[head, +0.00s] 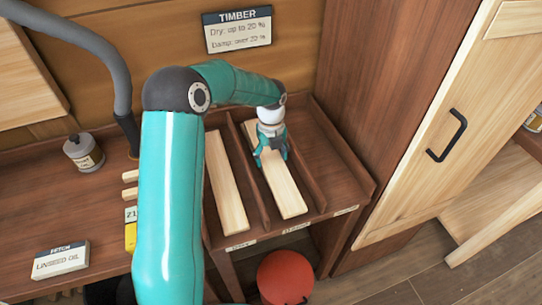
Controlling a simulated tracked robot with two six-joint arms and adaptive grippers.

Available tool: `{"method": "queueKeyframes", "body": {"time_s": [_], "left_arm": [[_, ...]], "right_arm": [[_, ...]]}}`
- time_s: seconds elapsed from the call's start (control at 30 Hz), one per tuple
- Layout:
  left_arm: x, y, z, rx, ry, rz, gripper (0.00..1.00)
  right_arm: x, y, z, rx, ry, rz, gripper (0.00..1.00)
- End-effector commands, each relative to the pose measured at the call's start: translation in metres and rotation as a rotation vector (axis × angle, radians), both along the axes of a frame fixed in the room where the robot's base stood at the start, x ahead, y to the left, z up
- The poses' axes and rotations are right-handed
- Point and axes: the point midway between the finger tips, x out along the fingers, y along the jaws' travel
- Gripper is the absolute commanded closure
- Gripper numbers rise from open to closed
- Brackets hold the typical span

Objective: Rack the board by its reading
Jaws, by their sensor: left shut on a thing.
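My left gripper (272,148) points down and is shut on a pale board (287,193). This board lies lengthwise in the middle bay of the wooden rack (355,172), between two dividers. Another pale board (227,185) lies in the left bay, and the right bay looks empty. Small labels (296,229) on the rack's front edge are too small to read. A yellow device (130,232) showing what looks like 21 is partly hidden by my left arm. My right gripper is out of view.
A small grey-lidded jar (83,152) and a linseed oil card (61,261) are on the bench (35,205) at left. A red round object (285,277) sits below the rack's front. A pale cupboard door (425,150) with a black handle stands at right.

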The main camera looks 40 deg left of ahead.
Motion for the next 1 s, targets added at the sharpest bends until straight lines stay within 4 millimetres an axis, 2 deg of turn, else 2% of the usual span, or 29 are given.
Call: {"method": "queueKeyframes", "body": {"time_s": [0.6,0.63,0.8,1.0], "left_arm": [[0.0001,0.0002,-0.0068,0.000,0.000,0.000,0.73],[0.0001,0.0002,-0.0063,0.000,0.000,0.000,0.26],[0.0000,0.0004,-0.0061,0.000,0.000,0.001,0.00],[-0.0002,0.0004,-0.0061,0.000,0.000,0.001,0.00]], "right_arm": [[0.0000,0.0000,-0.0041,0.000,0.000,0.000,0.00],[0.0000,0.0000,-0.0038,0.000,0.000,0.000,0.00],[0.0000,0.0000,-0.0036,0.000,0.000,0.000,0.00],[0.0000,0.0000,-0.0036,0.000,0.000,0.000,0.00]]}}
